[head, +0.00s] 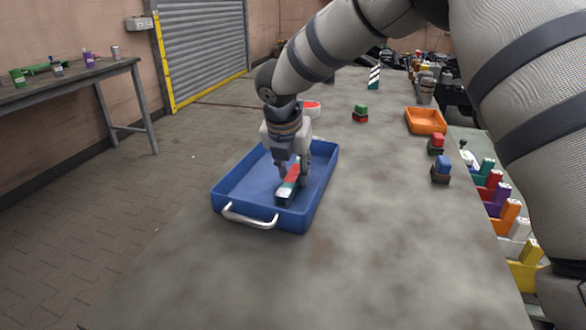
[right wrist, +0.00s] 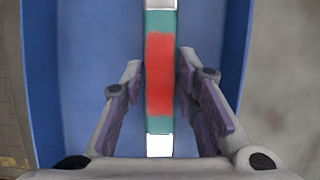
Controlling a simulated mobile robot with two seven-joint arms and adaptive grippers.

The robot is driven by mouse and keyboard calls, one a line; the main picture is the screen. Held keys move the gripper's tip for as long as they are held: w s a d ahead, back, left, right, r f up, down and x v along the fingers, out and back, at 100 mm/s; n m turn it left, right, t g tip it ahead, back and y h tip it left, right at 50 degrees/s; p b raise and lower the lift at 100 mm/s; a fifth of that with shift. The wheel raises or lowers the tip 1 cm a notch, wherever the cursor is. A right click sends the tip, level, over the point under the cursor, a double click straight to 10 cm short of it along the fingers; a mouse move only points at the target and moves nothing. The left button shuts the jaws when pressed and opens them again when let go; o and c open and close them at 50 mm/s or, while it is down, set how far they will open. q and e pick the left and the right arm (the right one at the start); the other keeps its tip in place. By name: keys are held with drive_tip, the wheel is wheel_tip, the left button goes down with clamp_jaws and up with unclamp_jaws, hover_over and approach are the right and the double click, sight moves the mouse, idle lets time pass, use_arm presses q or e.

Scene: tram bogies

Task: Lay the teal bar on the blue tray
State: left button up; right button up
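The teal bar (head: 288,186) has a red middle band and white ends. It is inside the blue tray (head: 240,192), low over or on its floor; I cannot tell for certain that it rests there. My right gripper (head: 291,178) points down into the tray above the bar. In the right wrist view the bar (right wrist: 160,75) runs up the picture between the fingers of the right gripper (right wrist: 161,75). One finger stands on each side of the red band, with a narrow gap showing. The blue tray (right wrist: 90,60) lies below. My left gripper is not in view.
The tray has a silver handle (head: 250,217) at its near side. An orange tray (head: 426,121), a green-and-red block (head: 360,113) and a blue-topped block (head: 441,169) stand on the grey table (head: 370,240). Coloured bins line its right side. The table's near part is clear.

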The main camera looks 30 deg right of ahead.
drive_tip(key=shift+o, duration=0.8)
drive_tip(key=shift+r, duration=0.1)
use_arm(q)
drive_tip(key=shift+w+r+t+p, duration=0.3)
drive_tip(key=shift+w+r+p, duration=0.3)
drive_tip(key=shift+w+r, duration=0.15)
use_arm(e)
drive_tip(key=v, duration=1.2)
